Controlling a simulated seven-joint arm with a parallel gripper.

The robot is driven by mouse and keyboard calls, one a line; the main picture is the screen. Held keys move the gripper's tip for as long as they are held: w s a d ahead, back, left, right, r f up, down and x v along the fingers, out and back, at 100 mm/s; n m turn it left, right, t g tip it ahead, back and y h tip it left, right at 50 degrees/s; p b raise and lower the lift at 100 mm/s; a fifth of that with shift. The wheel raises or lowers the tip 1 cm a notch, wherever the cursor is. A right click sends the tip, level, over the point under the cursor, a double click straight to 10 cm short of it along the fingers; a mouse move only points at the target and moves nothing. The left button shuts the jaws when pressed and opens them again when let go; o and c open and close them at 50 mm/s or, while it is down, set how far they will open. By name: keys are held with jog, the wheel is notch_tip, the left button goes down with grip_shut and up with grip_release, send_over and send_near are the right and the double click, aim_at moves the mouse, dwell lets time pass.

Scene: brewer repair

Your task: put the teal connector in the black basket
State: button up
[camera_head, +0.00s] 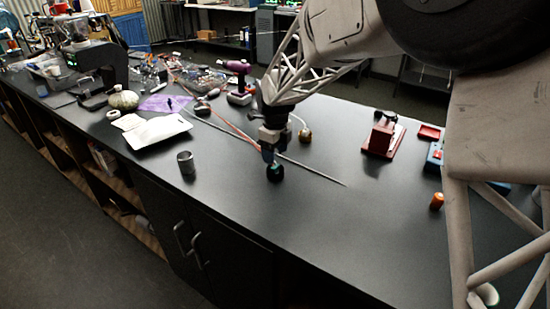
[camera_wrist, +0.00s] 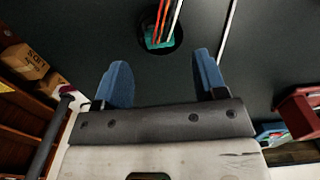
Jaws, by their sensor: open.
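The teal connector (camera_wrist: 158,42) shows in the wrist view at the end of orange and white cables, beyond my gripper's fingertips. It appears within the outline of a black round thing (camera_wrist: 178,40), possibly the black basket; I cannot tell whether it is inside or above it. In the head view, a small dark and teal round thing (camera_head: 275,173) sits on the bench just below my gripper (camera_head: 267,155). My gripper points down with its blue fingers (camera_wrist: 162,68) apart and nothing between them. The connector is ahead of the fingers.
A grey cup (camera_head: 186,163) and white tray (camera_head: 158,132) stand to the left. A thin rod (camera_head: 318,174) lies to the right. The front middle of the black bench is clear.

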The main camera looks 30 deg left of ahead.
aim_at(278, 167)
jog(key=shift+r, duration=1.55)
jog(key=shift+d, duration=0.1)
jog(key=shift+w+d+r, duration=0.1)
jog(key=shift+d+r, duration=0.05)
jog(key=shift+d, duration=0.2)
jog(key=s+d+r+n, duration=0.1)
jog(key=d+r+n, duration=0.25)
jog(key=d, duration=0.85)
jog(key=s+d+r+n+t, duration=0.15)
jog(key=d+r, duration=0.25)
jog(key=d, duration=0.7)
jog(key=s+d+r+n, duration=0.1)
jog(key=d+r+n, duration=0.2)
jog(key=d, duration=0.9)
jog(key=s+d+f+n+t, duration=0.1)
jog(key=s+d+n, duration=0.8)
jog(key=s+d, duration=1.3)
jog(key=shift+d+f+n, duration=0.4)
jog(key=shift+d+f, duration=0.15)
jog(key=shift+d, duration=0.5)
jog(key=shift+s, duration=0.1)
